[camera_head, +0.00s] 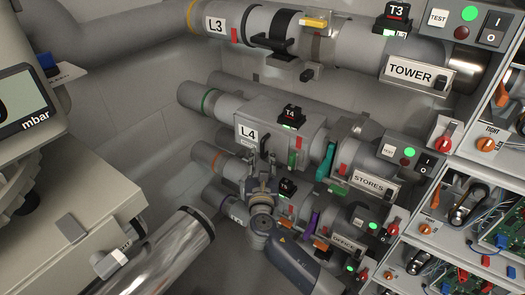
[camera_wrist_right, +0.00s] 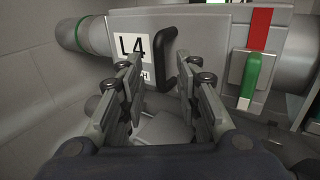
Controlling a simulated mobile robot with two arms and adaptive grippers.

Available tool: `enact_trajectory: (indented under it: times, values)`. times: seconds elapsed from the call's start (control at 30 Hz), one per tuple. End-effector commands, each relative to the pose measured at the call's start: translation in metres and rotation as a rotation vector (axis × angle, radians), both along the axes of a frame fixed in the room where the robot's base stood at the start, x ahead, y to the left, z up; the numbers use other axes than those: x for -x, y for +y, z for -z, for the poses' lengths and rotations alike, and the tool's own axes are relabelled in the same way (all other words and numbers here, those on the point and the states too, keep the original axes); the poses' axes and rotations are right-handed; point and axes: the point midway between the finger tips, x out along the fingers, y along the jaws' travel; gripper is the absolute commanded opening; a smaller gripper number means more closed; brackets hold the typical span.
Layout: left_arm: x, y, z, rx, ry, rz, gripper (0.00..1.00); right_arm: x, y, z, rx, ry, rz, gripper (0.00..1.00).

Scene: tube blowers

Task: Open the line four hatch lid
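The line four hatch lid is a grey box-like cover (camera_head: 275,125) on the pipe marked L4 in the head view. It fills the top of the right wrist view (camera_wrist_right: 205,45), with an L4 label (camera_wrist_right: 131,46) and a black bar handle (camera_wrist_right: 165,60). Right of the handle are a red stripe (camera_wrist_right: 259,28) and a green-and-white latch (camera_wrist_right: 248,80) that hangs down. My right gripper (camera_head: 263,163) is in front of the lid. In the right wrist view its fingers (camera_wrist_right: 157,78) are apart, with the handle at or just beyond the gap; contact cannot be told. The lid looks closed.
The L3 pipe (camera_head: 340,42) with a TOWER sign runs above. A teal lever (camera_head: 326,161) and a STORES sign (camera_head: 369,183) sit right of the lid. Lower pipes lie close behind my right arm. Shelves of electronics (camera_head: 465,205) stand at right.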

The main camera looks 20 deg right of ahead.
Motion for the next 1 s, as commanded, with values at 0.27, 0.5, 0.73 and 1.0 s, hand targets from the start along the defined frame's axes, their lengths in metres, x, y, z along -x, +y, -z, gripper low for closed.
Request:
enact_trajectory:
  times: [0.27, 0.5, 0.73, 1.0]
  values:
    - [-0.001, -0.005, -0.003, 0.007, -0.003, 0.003, 0.40, -0.029, -0.009, 0.000, -0.001, 0.000, -0.001, 0.31]
    - [-0.003, -0.010, -0.003, 0.012, -0.005, 0.004, 0.40, -0.033, -0.011, 0.001, -0.003, 0.001, 0.000, 0.31]
    - [-0.003, -0.010, -0.003, 0.012, -0.006, 0.004, 0.40, -0.033, -0.011, 0.001, -0.003, 0.001, -0.001, 0.08]
    - [-0.003, -0.010, -0.003, 0.011, -0.007, 0.003, 0.40, -0.033, -0.011, 0.001, -0.003, 0.001, 0.000, 0.00]
